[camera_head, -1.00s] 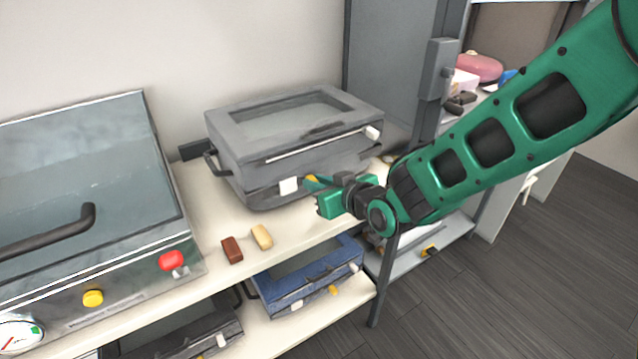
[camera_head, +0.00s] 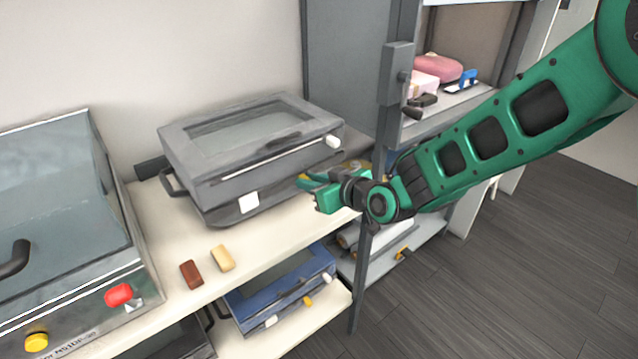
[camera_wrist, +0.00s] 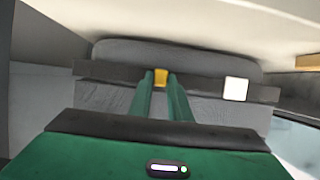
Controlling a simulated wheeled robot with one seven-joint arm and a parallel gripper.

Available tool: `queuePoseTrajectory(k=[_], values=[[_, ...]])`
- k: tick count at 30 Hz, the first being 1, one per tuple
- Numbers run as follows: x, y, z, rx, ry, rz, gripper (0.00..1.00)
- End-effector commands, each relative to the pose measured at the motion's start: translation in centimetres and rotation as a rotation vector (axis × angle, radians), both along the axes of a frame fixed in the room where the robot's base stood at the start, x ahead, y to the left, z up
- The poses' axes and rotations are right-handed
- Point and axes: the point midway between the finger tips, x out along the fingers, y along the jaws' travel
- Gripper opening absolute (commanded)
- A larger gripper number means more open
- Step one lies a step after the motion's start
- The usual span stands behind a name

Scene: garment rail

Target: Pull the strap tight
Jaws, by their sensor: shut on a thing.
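A grey case (camera_head: 215,165) with a windowed lid stands closed on the upper shelf. In the wrist view a dark strap (camera_wrist: 205,84) runs across the front of the case (camera_wrist: 180,52). A white square (camera_wrist: 236,88) sits on the strap to the right; the head view shows it on the case's front (camera_head: 248,203). A yellow tab (camera_wrist: 161,77) is between my fingertips. My gripper (camera_head: 307,179) is shut on this tab at the right end of the case's front. My fingers (camera_wrist: 163,88) hide part of the strap.
A red-brown block (camera_head: 191,274) and a tan block (camera_head: 222,258) lie on the shelf in front of the case. A machine with a clear lid (camera_head: 60,220) stands at left. A blue case (camera_head: 282,290) is below. A grey upright post (camera_head: 392,110) is near my arm.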

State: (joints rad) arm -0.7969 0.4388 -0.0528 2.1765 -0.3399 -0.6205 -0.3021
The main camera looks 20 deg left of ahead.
Motion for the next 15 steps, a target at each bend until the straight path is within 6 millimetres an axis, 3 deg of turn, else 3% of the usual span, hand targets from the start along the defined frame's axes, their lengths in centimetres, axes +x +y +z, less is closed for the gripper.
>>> queuePoseTrajectory(k=[8,9,10,15], values=[[0.41,-0.23,0.0,-0.002,-0.004,-0.008,0.0],[0.44,-0.23,0.01,-0.002,-0.004,-0.008,0.27],[0.42,-0.21,0.01,-0.002,-0.004,-0.008,0.34],[0.23,-0.05,0.02,-0.002,-0.003,-0.004,0.36]])
